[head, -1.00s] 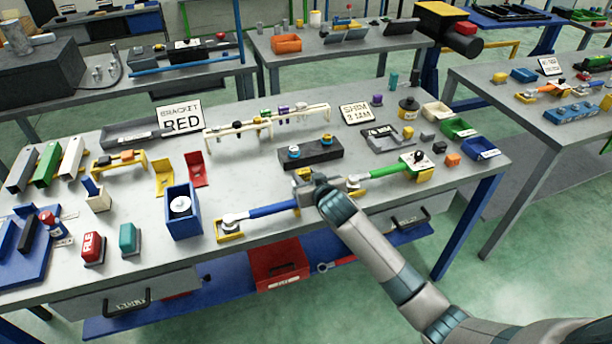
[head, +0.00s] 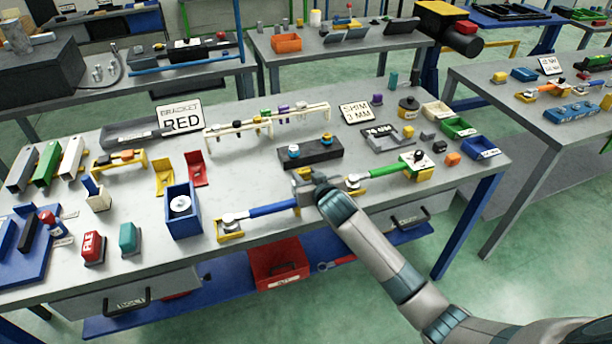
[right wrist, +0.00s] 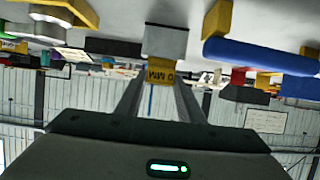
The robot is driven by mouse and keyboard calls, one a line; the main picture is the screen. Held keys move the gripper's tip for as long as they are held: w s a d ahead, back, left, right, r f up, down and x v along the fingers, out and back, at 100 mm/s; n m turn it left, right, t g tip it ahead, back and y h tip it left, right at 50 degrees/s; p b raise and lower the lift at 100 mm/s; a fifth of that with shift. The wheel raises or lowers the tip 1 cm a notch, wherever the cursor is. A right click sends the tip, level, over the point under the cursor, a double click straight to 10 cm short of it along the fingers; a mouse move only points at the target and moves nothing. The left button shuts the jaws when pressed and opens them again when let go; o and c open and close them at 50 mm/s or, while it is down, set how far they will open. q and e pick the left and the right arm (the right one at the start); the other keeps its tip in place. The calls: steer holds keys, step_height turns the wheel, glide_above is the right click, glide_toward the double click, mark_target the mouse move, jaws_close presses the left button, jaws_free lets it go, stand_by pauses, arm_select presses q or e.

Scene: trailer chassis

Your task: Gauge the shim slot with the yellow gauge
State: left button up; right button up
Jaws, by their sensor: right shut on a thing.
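My right gripper (head: 312,192) is at the grey block (head: 302,180) between the blue rod (head: 272,208) and the green rod (head: 387,171). In the right wrist view my right gripper (right wrist: 160,84) is shut on the yellow gauge (right wrist: 161,73), which carries black "MM" lettering. The gauge's far end meets the face of the grey block (right wrist: 166,40). I cannot tell how deep it sits in the slot, since the slot itself is hidden. In the head view the gripper mostly hides the gauge. My left gripper is not in view.
A black block with round parts (head: 310,152) stands just behind the grey block. A "SHIM 3 MM" sign (head: 357,112) and a cream rack (head: 265,122) are further back. A blue box (head: 183,212) stands to the left. The bench front edge is close below the rods.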

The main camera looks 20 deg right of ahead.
steer(key=shift+r, duration=0.1)
step_height(320, 180, up, 8)
steer(key=p, duration=0.7)
steer(key=shift+p, duration=0.3)
stand_by(0.4)
stand_by(0.5)
steer(key=s+a+r+b, duration=0.2)
steer(key=s+r+b, duration=1.1)
steer(key=b, duration=0.2)
steer(key=shift+b, duration=0.35)
